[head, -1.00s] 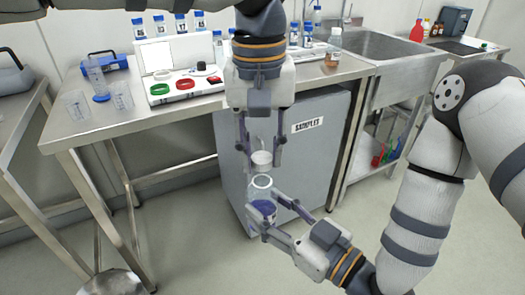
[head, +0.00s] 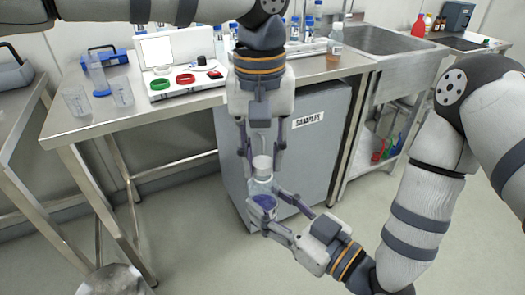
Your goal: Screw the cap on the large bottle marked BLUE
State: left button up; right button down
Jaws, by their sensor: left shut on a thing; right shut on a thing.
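A clear bottle (head: 259,187) with blue-violet in its lower part stands upright in the air in front of the grey cabinet. My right gripper (head: 264,210) is shut on it from the lower right, its fingers around the lower body. My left gripper (head: 263,168) points straight down above it and is shut on a pale whitish cap (head: 262,162). The cap is in line with the bottle's neck and appears to sit on its mouth. Whether the threads have caught cannot be told. No writing on the bottle can be read.
The grey cabinet (head: 320,150) labelled SAMPLES is close behind the bottle. The steel bench (head: 150,122) above carries a white case (head: 187,92) with coloured rings, beakers and several blue-capped bottles. A sink (head: 375,48) is at the right. Floor is free below.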

pick_arm(q)
jog(key=shift+f, duration=0.35)
jog(key=shift+m, duration=0.5)
jog(key=m, duration=0.4)
jog(key=shift+f+m, duration=0.1)
jog(key=shift+m, duration=0.3)
jog(key=m, duration=0.3)
jog(key=shift+m, duration=0.4)
jog(key=o, duration=0.7)
jog(key=shift+a, duration=0.1)
jog(key=shift+r, duration=2.35)
jog(key=shift+c, duration=0.4)
